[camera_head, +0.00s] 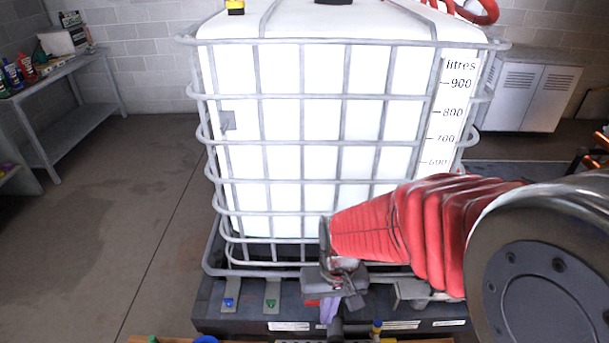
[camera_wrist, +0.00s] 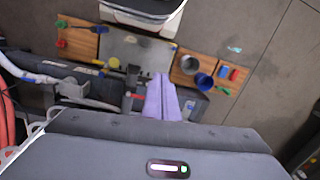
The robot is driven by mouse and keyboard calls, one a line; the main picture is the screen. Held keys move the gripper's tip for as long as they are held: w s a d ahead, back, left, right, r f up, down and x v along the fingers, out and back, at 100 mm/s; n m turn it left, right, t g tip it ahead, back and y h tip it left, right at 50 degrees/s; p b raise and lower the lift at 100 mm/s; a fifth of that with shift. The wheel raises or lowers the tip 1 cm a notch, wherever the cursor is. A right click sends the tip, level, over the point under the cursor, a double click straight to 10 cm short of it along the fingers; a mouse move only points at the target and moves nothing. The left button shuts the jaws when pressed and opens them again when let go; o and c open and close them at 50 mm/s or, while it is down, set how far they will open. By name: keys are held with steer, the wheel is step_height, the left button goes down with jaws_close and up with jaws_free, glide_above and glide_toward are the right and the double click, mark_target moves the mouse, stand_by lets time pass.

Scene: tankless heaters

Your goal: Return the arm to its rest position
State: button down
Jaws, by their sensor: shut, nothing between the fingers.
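My arm, with its red ribbed sleeve, reaches from the lower right of the head view toward the lower middle, in front of the caged tank. My gripper (camera_head: 328,310) hangs at its end with purple fingers, partly hidden by the wrist. In the wrist view my gripper (camera_wrist: 161,98) shows two purple fingers side by side, closed together with nothing held between them. The fingers point toward a work surface with a grey plate (camera_wrist: 135,48). I cannot tell how far the fingertips are above it.
A white tank in a metal cage (camera_head: 300,130) stands close behind my gripper on a dark pallet base (camera_head: 250,312). Wooden boards (camera_wrist: 82,42) flank the plate, with tools, a grey cup (camera_wrist: 190,64) and a blue cup (camera_wrist: 204,82). Open floor (camera_head: 120,230) lies left.

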steer(key=s+d+r+t, duration=0.2)
steer(key=d+r, duration=0.1)
steer(key=r, duration=0.3)
steer(key=s+d+r+m+t, duration=0.1)
steer(key=s+d+r+t, duration=0.1)
steer(key=d+r, duration=0.2)
steer(key=s+d+r+t, duration=0.2)
steer(key=d+r, duration=0.1)
steer(key=r, duration=0.7)
steer(key=shift+s+d+h, duration=0.15)
steer(key=shift+d+h, duration=0.15)
steer(key=shift+d, duration=0.1)
stand_by(0.6)
